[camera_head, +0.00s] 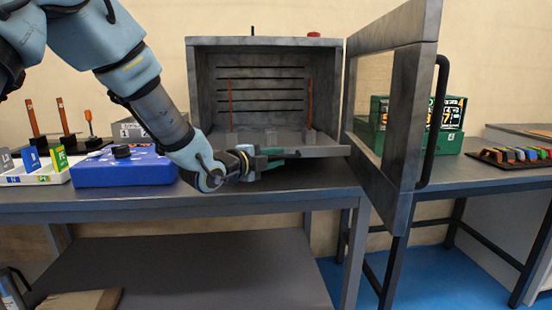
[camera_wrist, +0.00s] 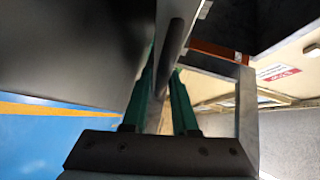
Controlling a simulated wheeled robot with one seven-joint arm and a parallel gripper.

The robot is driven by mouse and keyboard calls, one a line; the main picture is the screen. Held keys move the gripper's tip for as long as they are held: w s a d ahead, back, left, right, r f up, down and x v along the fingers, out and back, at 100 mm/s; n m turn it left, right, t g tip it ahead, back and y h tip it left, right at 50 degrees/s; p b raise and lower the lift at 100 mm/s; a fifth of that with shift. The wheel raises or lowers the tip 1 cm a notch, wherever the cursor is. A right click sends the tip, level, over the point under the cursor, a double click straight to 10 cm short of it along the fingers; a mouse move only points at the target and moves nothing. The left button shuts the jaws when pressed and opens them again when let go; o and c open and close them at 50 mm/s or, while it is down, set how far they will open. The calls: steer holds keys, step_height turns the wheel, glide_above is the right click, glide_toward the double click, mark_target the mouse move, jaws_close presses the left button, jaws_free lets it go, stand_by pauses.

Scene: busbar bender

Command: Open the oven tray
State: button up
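The grey oven (camera_head: 192,90) stands on the table with its door (camera_head: 402,110) swung wide open to the right. The oven tray (camera_head: 318,152) lies low in the opening, and its front edge appears to stick out past the oven's front. My gripper (camera_head: 290,153) is at the tray's front edge, reaching in from the left. In the wrist view, the green fingers of my gripper (camera_wrist: 163,85) stand close on both sides of a dark bar (camera_wrist: 172,40), which looks like the tray's handle. I see no clear gap. The arm and gripper hide the tray's left front.
The door's dark handle (camera_head: 433,125) juts out at the right. A blue case (camera_head: 120,170) lies left of my arm. A green box (camera_head: 447,140) stands behind the door. Slim orange rods (camera_head: 309,105) stand inside the oven. The tabletop in front is clear.

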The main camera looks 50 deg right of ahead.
steer(key=s+a+r+b, duration=0.1)
steer(key=a, duration=0.9)
steer(key=shift+a+r, duration=0.25)
